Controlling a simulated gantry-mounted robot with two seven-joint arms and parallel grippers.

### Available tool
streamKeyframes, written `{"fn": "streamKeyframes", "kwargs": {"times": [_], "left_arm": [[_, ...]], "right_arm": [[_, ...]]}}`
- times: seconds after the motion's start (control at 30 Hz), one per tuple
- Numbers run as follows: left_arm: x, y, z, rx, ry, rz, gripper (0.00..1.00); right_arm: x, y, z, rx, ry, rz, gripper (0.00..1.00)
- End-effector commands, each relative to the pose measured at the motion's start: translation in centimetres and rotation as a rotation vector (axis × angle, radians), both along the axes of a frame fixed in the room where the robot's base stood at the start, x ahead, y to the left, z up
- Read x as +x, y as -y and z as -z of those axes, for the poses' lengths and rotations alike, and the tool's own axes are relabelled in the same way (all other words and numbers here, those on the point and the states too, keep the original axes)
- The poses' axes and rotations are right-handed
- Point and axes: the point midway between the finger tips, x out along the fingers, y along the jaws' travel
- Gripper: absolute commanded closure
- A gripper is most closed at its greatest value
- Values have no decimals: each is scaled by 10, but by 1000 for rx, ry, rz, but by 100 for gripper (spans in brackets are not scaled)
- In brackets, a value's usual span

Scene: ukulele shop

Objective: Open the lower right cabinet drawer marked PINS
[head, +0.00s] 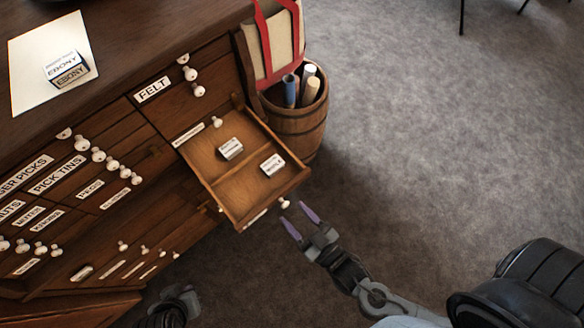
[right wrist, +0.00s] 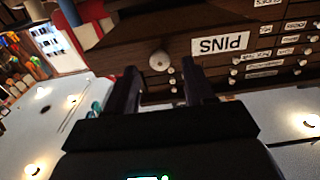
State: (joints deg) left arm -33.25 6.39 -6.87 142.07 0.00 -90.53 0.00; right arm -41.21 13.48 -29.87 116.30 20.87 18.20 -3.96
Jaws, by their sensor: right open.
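The PINS drawer (head: 238,180) stands pulled out from the wooden cabinet at the lower right in the head view. Two small white-labelled boxes lie inside it. Its front carries a white knob (head: 284,203), and the PINS label (right wrist: 220,43) shows upside down in the right wrist view. My right gripper (head: 296,217) is open and empty, its purple fingers just in front of the knob and apart from it. In the right wrist view the knob (right wrist: 159,61) appears between the dark fingers.
A wooden barrel (head: 300,125) with rolled tubes stands right beside the open drawer, with a red-strapped bag (head: 275,40) behind it. Other drawers, including the FELT drawer (head: 185,88), have white knobs. An EBONY box (head: 70,70) sits on the countertop.

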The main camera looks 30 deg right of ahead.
Motion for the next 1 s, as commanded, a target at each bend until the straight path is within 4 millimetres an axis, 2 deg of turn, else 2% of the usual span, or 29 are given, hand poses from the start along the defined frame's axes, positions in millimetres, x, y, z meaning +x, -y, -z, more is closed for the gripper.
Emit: {"fn": "streamKeyframes", "kwargs": {"times": [0.3, 0.5, 0.67, 1.0], "left_arm": [[0, -1, -17, 5, 1, 4, 100], [0, -3, -21, 12, 1, 8, 100], [0, -3, -21, 14, 1, 9, 100], [0, -2, -21, 9, 1, 6, 100]], "right_arm": [[-55, 10, -2, -1, -3, -2, 47], [-76, 15, -1, -1, 0, -1, 47], [-82, 16, -1, 0, 1, -1, 47], [-82, 16, -1, 0, 2, -1, 47]]}}
